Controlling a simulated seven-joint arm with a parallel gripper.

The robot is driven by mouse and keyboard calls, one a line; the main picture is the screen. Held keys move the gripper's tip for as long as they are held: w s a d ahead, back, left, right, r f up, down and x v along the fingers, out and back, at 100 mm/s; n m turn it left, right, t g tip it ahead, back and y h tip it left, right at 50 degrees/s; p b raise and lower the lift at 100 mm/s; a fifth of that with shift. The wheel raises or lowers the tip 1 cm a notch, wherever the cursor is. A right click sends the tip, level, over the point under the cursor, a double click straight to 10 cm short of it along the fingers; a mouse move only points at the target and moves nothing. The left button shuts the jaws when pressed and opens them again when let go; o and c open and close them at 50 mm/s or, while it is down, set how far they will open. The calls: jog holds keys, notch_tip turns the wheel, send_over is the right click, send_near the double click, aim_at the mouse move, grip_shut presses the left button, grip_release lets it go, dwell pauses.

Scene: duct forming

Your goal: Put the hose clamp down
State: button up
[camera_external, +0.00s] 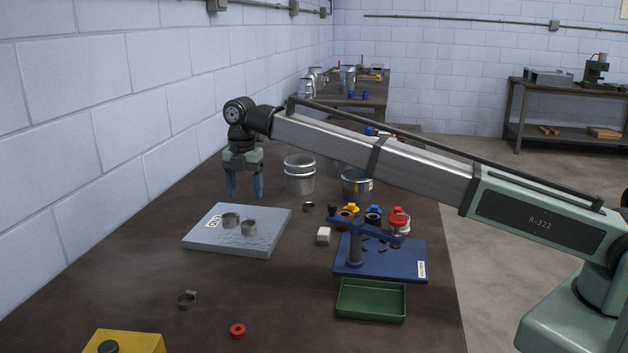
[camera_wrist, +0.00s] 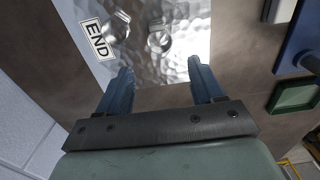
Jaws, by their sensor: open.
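My gripper (camera_external: 245,194) is open and empty, pointing down, above the table near the far edge of the grey plate (camera_external: 262,241). In the wrist view its blue fingers (camera_wrist: 160,72) are spread apart with nothing between them. The fingers touch neither clamp.
A small ring (camera_external: 308,206) lies right of the plate. Metal cylinders (camera_external: 300,175) stand behind. A blue fixture (camera_external: 381,259) and green tray (camera_external: 371,301) are at right. A block wall borders the left.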

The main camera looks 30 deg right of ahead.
jog(key=shift+r, duration=1.55)
